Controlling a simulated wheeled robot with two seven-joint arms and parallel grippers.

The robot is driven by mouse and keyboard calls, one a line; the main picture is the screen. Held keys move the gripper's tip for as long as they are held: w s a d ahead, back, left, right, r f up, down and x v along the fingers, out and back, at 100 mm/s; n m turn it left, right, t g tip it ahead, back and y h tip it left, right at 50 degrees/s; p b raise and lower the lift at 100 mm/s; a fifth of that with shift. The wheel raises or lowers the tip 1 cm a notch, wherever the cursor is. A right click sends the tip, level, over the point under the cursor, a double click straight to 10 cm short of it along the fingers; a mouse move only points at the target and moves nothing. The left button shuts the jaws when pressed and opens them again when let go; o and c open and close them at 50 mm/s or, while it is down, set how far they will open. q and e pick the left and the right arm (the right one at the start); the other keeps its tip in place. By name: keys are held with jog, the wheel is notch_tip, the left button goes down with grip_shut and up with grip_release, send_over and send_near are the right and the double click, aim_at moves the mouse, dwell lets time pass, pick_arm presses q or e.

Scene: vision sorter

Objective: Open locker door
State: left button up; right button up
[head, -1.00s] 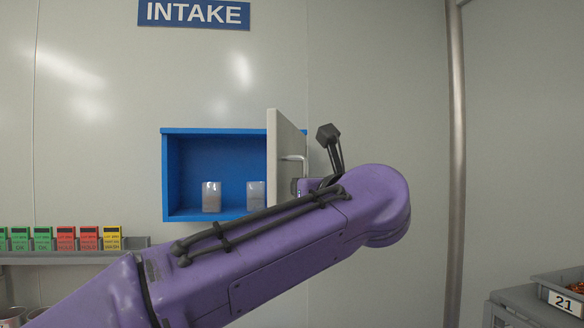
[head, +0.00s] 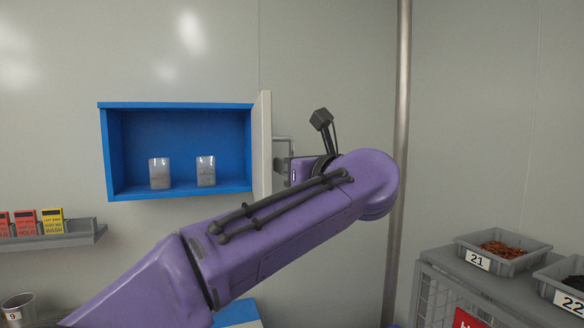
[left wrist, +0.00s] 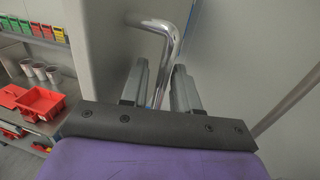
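The blue locker (head: 104,150) is set in the wall at the left of the head view, and its inside shows. Its pale door (head: 262,145) stands wide open, seen nearly edge-on along the locker's right side. The metal handle (head: 283,140) sticks out from the door's right face; it also shows in the left wrist view (left wrist: 168,42), bent like an L. My left gripper (head: 288,170) is at the handle. In the left wrist view its two fingers (left wrist: 159,88) lie on either side of the bar, close around it. My right gripper is not in view.
Two pale cups (head: 160,174) (head: 206,171) stand inside the locker. A grey shelf (head: 75,238) with coloured cards is at lower left. Grey bins (head: 480,262) of parts sit on a cabinet at right. A vertical pole (head: 401,120) stands right of my arm.

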aim_at(290, 143)
pick_arm(q)
jog(key=shift+w+a+f, duration=0.15)
jog(key=shift+a, duration=0.1)
jog(key=shift+r, duration=0.3)
notch_tip(290, 143, up, 4)
jog(key=p, duration=0.3)
jog(key=s+r+b, duration=0.1)
jog(key=s+r, duration=0.3)
jog(key=s, duration=0.3)
jog(key=s+r+b, duration=0.1)
jog(key=s+r, duration=0.3)
jog(key=s, duration=0.3)
jog(key=shift+a+r, duration=0.2)
jog(key=shift+r, duration=0.05)
jog(key=shift+c, duration=0.3)
